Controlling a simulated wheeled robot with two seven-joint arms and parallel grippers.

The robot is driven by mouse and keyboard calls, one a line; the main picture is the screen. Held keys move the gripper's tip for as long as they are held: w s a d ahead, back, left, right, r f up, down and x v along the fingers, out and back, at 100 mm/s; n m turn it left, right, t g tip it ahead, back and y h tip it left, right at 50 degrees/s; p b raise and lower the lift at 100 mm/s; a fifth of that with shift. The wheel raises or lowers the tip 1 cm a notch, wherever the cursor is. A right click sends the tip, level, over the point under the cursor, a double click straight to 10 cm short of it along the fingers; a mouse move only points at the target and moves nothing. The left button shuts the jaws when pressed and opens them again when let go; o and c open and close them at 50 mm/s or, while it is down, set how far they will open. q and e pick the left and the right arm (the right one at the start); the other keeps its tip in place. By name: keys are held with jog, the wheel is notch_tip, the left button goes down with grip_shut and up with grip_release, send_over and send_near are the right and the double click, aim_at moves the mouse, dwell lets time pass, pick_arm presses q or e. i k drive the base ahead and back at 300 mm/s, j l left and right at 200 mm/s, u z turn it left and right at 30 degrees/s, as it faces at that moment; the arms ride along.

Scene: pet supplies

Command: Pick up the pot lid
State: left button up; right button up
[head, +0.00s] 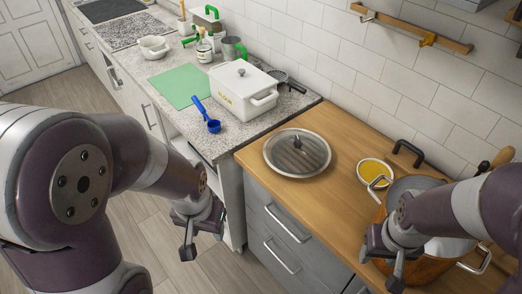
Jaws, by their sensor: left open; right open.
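The pot lid (283,154) is a round, see-through lid with a metal rim and a dark knob on top. It lies flat on the wooden countertop (330,185), near the front left corner. My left gripper (203,243) is open and empty, in front of the cabinets, lower than the lid and to its left in the picture. My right gripper (386,270) is open, at the right, in front of a copper-coloured pot (432,270). My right arm hides part of the pot. Neither gripper touches the lid.
A yellow-filled dish (375,170) sits right of the lid. A white lidded box (237,98), a blue scoop (207,120) and a green mat (181,86) are on the speckled counter. A wooden rail (415,30) is on the tiled wall. Wood is clear around the lid.

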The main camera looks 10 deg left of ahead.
aim_at(279, 152)
jog(key=z, duration=0.8)
jog(key=i+j+z, duration=0.2)
jog(key=j+z, duration=0.15)
jog(key=j, duration=0.3)
jog(key=i+j+z, duration=0.1)
jog(key=j+z, duration=0.2)
jog(key=j, duration=0.3)
jog(key=j+z, duration=0.35)
jog(key=j, duration=0.35)
